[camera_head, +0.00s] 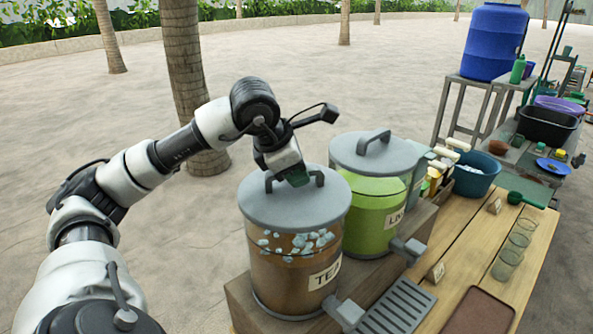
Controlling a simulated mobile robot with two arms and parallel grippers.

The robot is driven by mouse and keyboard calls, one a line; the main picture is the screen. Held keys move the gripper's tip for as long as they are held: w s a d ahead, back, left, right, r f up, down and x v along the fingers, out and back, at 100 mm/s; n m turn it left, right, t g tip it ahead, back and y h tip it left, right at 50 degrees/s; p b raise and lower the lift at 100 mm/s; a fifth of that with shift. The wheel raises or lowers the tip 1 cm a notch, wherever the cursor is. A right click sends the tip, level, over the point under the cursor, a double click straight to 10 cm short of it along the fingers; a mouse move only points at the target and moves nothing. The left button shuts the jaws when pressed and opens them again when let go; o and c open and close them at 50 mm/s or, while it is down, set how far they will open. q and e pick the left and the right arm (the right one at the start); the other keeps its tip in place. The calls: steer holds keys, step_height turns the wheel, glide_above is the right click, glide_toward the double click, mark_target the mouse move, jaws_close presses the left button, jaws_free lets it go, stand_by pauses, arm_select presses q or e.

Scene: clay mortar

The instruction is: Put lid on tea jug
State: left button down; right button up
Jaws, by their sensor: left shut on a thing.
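The tea jug (290,278) is a clear round jug of brown drink with ice, with a label reading TEA. It stands on a raised wooden block at the left end of the table. Its grey lid (268,205) lies over the jug's top, and I cannot tell if it is fully seated. My left gripper (297,180) is above the lid, shut on the lid's handle. The gripper hides part of the handle. My right gripper is not in view.
A jug of green drink (372,215) with its own grey lid stands close at the right. A drip tray (397,307), glasses (507,264) and a brown tray (478,312) are on the table. A teal bucket (474,176) stands further back. Open ground lies left.

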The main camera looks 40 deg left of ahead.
arm_select(q)
steer(key=shift+f, duration=0.15)
steer(key=shift+c, duration=2.3)
jaws_free()
step_height(320, 180, up, 7)
steer(key=p, duration=0.6)
